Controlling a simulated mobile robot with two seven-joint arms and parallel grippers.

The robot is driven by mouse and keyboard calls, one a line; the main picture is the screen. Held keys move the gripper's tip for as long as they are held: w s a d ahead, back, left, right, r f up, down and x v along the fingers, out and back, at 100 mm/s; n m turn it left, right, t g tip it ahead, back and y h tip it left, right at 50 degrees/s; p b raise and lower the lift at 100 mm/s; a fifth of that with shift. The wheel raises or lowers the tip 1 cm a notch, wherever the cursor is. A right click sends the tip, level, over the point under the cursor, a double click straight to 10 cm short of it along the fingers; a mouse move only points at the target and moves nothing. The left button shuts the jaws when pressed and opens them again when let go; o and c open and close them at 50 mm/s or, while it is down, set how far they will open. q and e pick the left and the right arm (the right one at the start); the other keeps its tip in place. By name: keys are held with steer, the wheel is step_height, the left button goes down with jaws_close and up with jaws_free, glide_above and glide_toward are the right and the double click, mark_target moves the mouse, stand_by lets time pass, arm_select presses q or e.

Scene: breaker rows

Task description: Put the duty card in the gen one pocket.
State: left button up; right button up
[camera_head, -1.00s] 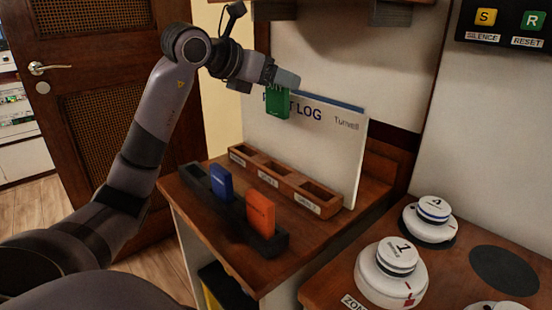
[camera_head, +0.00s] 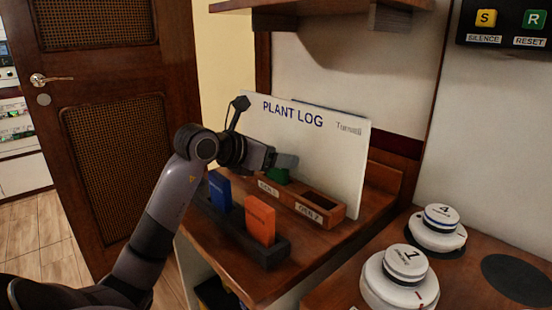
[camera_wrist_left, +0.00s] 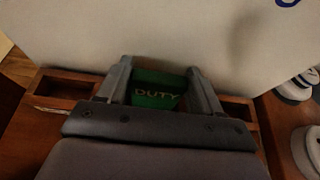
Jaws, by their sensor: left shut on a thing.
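The green duty card (camera_head: 279,175) is held in my left gripper (camera_head: 285,163), low at the middle pocket of the wooden rack. The label below that pocket, partly readable, seems to be gen one (camera_head: 268,188). In the left wrist view the card (camera_wrist_left: 158,92), marked DUTY, stands between the two fingers, with one open pocket on each side. The card's lower edge is hidden, so I cannot tell how deep it sits in the pocket. The wooden rack (camera_head: 333,217) has its gen two pocket open and empty. My right gripper is not in view.
A dark holder (camera_head: 275,258) in front of the rack carries a blue card (camera_head: 220,190) and an orange card (camera_head: 260,220). The white plant log board (camera_head: 345,160) stands close behind the rack. White numbered discs (camera_head: 400,275) stand at the right.

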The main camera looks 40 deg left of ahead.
arm_select(q)
steer(key=shift+f, duration=0.2)
steer(key=o, duration=1.1)
steer(key=shift+r, duration=0.1)
steer(key=shift+c, duration=0.2)
steer(key=shift+r, duration=0.1)
steer(key=shift+r, duration=0.2)
steer(key=d+v, duration=0.1)
steer(key=v, duration=1.1)
steer(key=shift+a, duration=0.45)
steer(key=shift+s+f, duration=0.15)
